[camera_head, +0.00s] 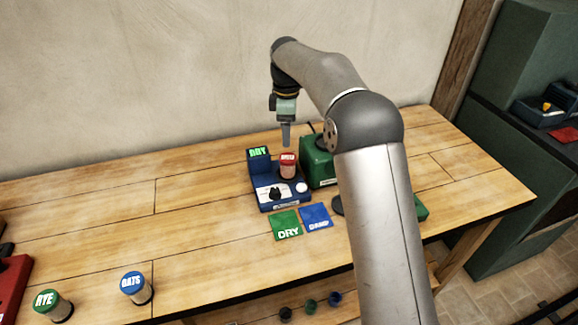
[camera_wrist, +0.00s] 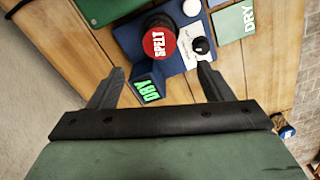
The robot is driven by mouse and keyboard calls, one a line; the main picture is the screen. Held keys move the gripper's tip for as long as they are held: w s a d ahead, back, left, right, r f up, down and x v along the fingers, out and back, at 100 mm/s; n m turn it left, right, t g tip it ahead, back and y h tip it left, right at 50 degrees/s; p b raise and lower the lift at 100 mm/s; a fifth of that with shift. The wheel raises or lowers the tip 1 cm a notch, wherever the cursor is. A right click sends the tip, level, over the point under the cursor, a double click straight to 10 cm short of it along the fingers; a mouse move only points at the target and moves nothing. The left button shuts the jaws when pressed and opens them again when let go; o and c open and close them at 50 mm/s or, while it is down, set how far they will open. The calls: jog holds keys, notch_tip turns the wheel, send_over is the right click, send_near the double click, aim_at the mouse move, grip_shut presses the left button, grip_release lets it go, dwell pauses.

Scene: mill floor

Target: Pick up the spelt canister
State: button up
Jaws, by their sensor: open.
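The spelt canister (camera_head: 288,168) has a red lid and stands on the blue tester (camera_head: 268,201), beside its small display. In the wrist view the red lid marked SPELT (camera_wrist: 158,43) lies ahead of my fingertips, roughly centred between them. My gripper (camera_head: 286,140) points down above the canister, with its fingers apart in the wrist view (camera_wrist: 159,70) and nothing between them. It appears clear of the lid. The tester's display (camera_wrist: 148,90) reads DRY in green and lies near the left finger.
A green DRY mat (camera_head: 286,225) and a blue DAMP mat (camera_head: 316,216) lie in front of the tester. A green machine (camera_head: 318,160) stands close on its right, partly behind my arm. Oats (camera_head: 134,285) and rye (camera_head: 47,300) canisters stand front left. The bench's left middle is clear.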

aim_at(288, 157)
notch_tip(288, 157, down, 12)
jog(key=p, duration=0.2)
jog(key=shift+r+p, duration=0.1)
jog(key=shift+p, duration=0.2)
jog(key=c, duration=1.2)
jog(key=shift+c, duration=0.4)
jog(key=shift+r, duration=0.2)
